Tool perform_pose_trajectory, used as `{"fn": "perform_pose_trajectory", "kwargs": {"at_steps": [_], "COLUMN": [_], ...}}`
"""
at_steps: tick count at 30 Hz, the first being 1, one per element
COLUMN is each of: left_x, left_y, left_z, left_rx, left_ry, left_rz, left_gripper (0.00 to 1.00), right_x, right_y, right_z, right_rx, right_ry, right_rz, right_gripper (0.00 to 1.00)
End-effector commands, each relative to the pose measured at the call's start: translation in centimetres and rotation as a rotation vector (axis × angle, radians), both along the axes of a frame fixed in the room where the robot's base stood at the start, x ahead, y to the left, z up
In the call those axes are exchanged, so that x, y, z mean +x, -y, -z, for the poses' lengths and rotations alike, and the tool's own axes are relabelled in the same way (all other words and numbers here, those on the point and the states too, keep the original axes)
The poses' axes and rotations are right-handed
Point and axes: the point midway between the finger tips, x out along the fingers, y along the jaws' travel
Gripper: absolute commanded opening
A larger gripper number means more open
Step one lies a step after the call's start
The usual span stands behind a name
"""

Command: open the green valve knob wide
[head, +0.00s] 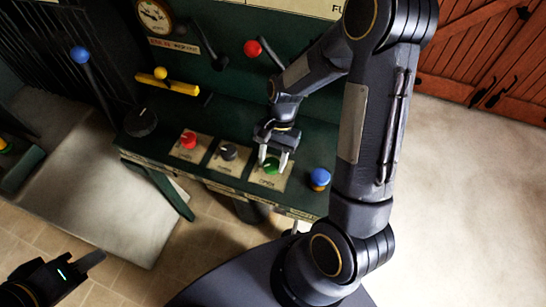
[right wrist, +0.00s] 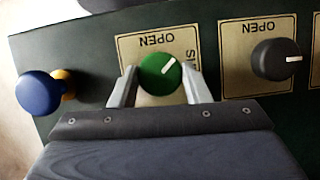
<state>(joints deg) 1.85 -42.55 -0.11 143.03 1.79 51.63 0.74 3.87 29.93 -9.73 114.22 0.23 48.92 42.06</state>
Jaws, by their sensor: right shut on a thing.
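The green valve knob (head: 271,165) sits on a cream label plate on the sloped green panel. In the right wrist view the green knob (right wrist: 160,73) has a white pointer line aimed to the upper right, and the plate around it reads OPEN, upside down. My right gripper (head: 274,161) is over the knob, and in the right wrist view its two fingers (right wrist: 158,88) are on either side of it, shut on it. My left gripper (head: 84,270) is at the lower left, away from the panel; its jaw opening is unclear.
A dark knob (head: 228,151) and a red knob (head: 188,140) sit left of the green one. A blue ball-topped control (head: 319,178) is close on the right. Levers with a red ball (head: 252,48) and a yellow ball (head: 160,73) stand behind. Open floor lies right.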

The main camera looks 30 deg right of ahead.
Motion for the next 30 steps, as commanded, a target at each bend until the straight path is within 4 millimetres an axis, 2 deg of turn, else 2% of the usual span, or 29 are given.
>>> {"fn": "perform_pose_trajectory", "kwargs": {"at_steps": [18,30], "left_x": [-0.01,0.0], "left_y": [-0.01,0.0], "left_z": [-0.22,-0.08], "left_rx": [0.0,0.0], "left_ry": [0.0,0.0], "left_rz": [0.0,0.0], "left_gripper": [0.36,0.36], "right_x": [0.21,0.21], "right_y": [-0.37,-0.47], "right_z": [-0.01,0.0], "right_rx": [0.001,0.001], "right_ry": [-0.001,-0.002], "right_rz": [-0.574,-0.802], "right_gripper": [0.2,0.2]}}
